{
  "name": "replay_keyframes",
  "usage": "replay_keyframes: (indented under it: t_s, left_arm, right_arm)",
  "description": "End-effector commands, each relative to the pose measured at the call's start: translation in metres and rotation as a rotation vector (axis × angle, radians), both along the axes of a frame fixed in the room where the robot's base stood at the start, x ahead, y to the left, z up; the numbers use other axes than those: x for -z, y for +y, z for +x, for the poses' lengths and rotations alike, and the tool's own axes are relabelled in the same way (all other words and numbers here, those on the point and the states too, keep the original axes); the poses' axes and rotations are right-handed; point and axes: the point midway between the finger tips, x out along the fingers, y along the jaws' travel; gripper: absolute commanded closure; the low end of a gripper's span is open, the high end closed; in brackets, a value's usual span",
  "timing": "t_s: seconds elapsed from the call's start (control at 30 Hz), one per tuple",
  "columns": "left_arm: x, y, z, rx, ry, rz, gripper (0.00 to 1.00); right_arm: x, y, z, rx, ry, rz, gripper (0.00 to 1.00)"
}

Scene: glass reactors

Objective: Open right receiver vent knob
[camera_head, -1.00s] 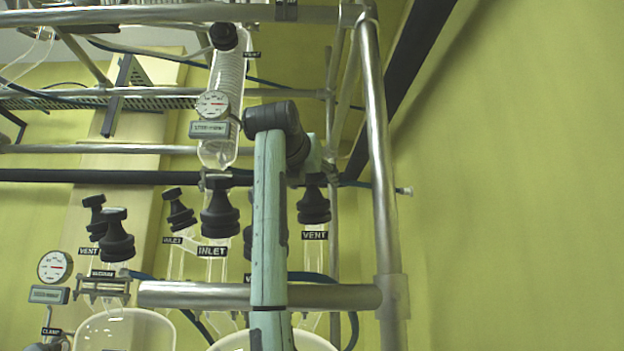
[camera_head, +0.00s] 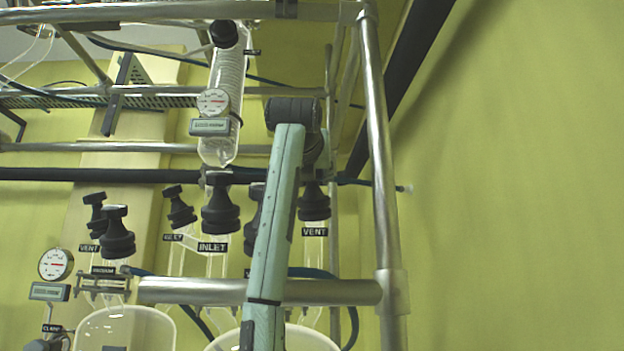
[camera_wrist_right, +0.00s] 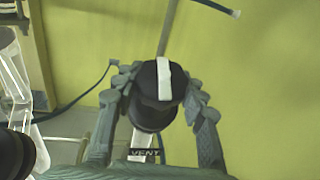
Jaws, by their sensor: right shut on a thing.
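The right receiver vent knob (camera_head: 314,203) is black and sits above a "VENT" label at the right end of the rack in the head view. In the right wrist view the knob (camera_wrist_right: 157,97) shows from above, with a white stripe across its top running nearly up and down the picture. My right gripper (camera_wrist_right: 163,88) is shut on the knob, one jointed finger on each side. In the head view the wrist and forearm hide most of this gripper. My left gripper is in neither view.
The black "INLET" knob (camera_head: 221,205) stands to the left, and another black knob (camera_head: 254,210) is partly behind my arm. A metal upright (camera_head: 375,170) stands close on the right and a horizontal bar (camera_head: 200,292) crosses below. Open space lies right of the upright.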

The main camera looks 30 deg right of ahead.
Motion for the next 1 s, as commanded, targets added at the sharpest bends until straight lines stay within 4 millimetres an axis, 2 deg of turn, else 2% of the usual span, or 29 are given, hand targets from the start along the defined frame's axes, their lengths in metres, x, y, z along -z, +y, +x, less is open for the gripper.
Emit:
replay_keyframes:
  t_s: [0.2,0.43,1.0]
  left_arm:
    - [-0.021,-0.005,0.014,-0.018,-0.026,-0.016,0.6]
    - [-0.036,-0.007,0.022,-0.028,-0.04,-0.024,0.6]
    - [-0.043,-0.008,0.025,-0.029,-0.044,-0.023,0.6]
  right_arm:
    - [0.0,0.001,0.0,-0.14,0.049,-0.055,0.89]
    - [0.0,0.002,0.0,-0.261,0.099,-0.108,0.89]
    - [0.0,0.002,0.001,-0.352,0.14,-0.148,0.89]
